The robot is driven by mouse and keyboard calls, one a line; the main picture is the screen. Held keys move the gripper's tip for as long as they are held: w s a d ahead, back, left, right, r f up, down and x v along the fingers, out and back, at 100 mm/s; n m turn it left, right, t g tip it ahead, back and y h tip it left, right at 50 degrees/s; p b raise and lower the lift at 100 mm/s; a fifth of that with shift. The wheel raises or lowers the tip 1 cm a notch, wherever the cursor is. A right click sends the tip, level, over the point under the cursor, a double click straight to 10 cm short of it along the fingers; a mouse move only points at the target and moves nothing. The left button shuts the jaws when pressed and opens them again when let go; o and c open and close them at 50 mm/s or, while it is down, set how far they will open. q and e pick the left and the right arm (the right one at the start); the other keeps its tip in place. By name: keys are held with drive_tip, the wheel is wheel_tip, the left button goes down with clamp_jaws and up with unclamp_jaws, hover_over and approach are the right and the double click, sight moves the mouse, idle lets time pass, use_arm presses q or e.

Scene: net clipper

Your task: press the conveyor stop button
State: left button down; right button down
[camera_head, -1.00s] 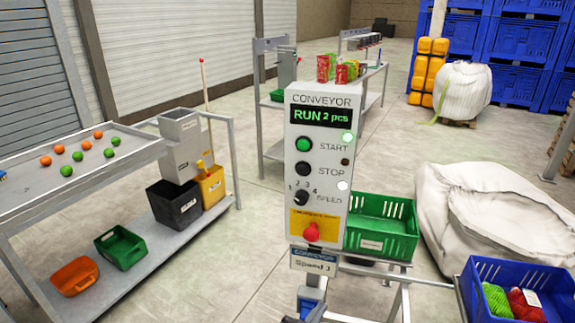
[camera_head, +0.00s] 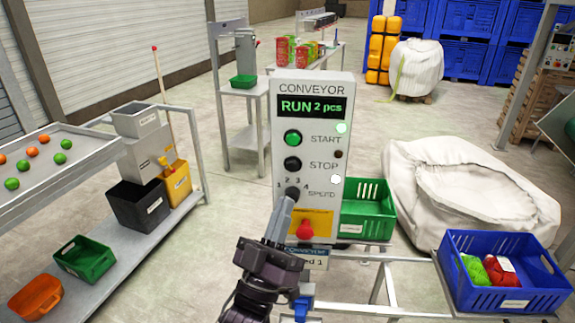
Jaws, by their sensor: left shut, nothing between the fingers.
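The conveyor control box (camera_head: 312,125) stands upright in the middle of the head view. Its display (camera_head: 312,106) reads RUN 2 pcs. The black stop button (camera_head: 293,164) sits below the green start button (camera_head: 293,138). The speed knob (camera_head: 293,191) is lower and partly covered by my fingertips. A red mushroom button (camera_head: 305,230) is on a yellow plate at the bottom. My left gripper (camera_head: 288,203) is shut and empty, its tips pointing up in front of the knob, below the stop button. I cannot tell whether it touches the panel. My right gripper is not in view.
A green crate (camera_head: 367,209) is right behind the box. A blue crate (camera_head: 502,270) with red and green net bags stands at the right. A white bulk bag (camera_head: 450,190) lies behind it. A sorting table (camera_head: 60,175) is at the left.

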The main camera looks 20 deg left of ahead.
sight(293, 166)
use_arm(q)
drive_tip(key=shift+w+a+b, duration=0.2)
drive_tip(key=shift+w+a, duration=0.1)
drive_tip(key=shift+w, duration=1.15)
drive_tip(key=shift+w+a+b, duration=0.25)
drive_tip(key=shift+w, duration=1.25)
drive_tip(key=shift+w+a+b, duration=0.2)
drive_tip(key=shift+w+a, duration=0.1)
drive_tip(key=shift+w, duration=1.15)
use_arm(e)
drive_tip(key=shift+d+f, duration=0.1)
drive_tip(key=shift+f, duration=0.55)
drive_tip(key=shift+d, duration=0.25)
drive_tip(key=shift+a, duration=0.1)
use_arm(q)
drive_tip(key=shift+w, duration=0.35)
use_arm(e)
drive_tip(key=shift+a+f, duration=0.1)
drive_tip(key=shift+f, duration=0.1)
